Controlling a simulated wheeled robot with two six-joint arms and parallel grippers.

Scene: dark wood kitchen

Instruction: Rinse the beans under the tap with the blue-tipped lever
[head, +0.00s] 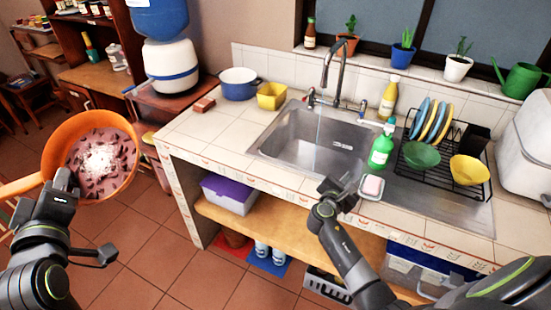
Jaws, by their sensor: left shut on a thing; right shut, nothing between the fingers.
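An orange pan-like vessel (62,135) is at the left, tilted toward me, with dark beans (100,165) in murky pinkish contents. My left gripper (64,184) is shut on its near rim, over the floor and left of the counter. The tap (333,68) stands behind the metal sink (285,140). A thin pale line below its spout looks like running water. The blue-tipped lever (362,112) is at the tap's right; another lever (311,97) is at its left. My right gripper (338,192) is shut and empty at the sink's front edge.
A green soap bottle (381,148), a soap dish (371,187) and a dish rack (440,150) stand right of the basin. A yellow bottle (389,97) is behind. A blue pot (238,84) and yellow container (272,96) stand back left. The counter's left front is clear.

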